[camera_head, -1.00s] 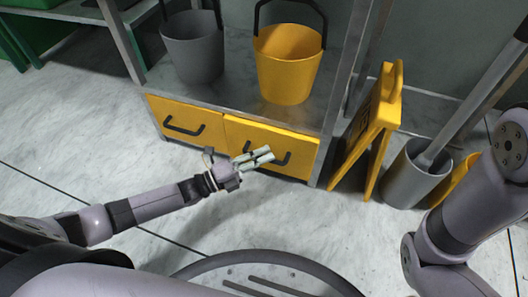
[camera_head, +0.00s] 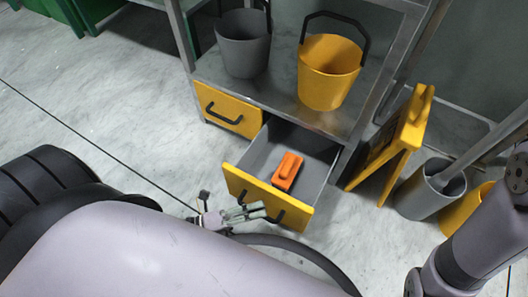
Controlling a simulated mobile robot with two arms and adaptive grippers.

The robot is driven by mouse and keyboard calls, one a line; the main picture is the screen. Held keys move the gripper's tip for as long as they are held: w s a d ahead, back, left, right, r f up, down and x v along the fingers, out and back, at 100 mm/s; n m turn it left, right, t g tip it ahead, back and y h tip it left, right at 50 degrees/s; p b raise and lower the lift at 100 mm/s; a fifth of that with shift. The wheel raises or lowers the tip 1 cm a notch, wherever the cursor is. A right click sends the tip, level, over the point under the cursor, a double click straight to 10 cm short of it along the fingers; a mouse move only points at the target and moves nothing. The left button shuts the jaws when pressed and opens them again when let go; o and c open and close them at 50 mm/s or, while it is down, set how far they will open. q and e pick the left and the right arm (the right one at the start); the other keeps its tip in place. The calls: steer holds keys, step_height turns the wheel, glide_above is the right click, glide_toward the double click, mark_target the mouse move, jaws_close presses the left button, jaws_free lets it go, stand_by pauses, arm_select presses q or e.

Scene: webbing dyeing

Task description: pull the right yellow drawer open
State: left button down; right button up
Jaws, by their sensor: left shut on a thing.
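The right yellow drawer (camera_head: 238,180) stands pulled well out from the metal shelf unit, and its grey inside is in view. An orange object (camera_head: 287,171) lies inside it. The black handle on its front is partly hidden by my left gripper (camera_head: 258,212). My left gripper is at the drawer's front, shut on the handle. The left yellow drawer (camera_head: 221,103) is shut, with its black handle in plain view. My right gripper is out of view; only part of my right arm shows at the lower right.
A grey bucket (camera_head: 243,50) and a yellow bucket (camera_head: 328,75) stand on the metal shelf (camera_head: 283,92). A yellow folding sign (camera_head: 400,135) and a grey bin (camera_head: 424,192) stand right of the unit. The floor (camera_head: 110,100) to the left is clear.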

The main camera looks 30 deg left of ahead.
arm_select(q)
steer(key=shift+s+f, duration=0.1)
steer(key=shift+s, duration=0.6)
steer(key=c, duration=1.6)
jaws_free()
steer(key=shift+c, duration=0.2)
steer(key=v, duration=1.2)
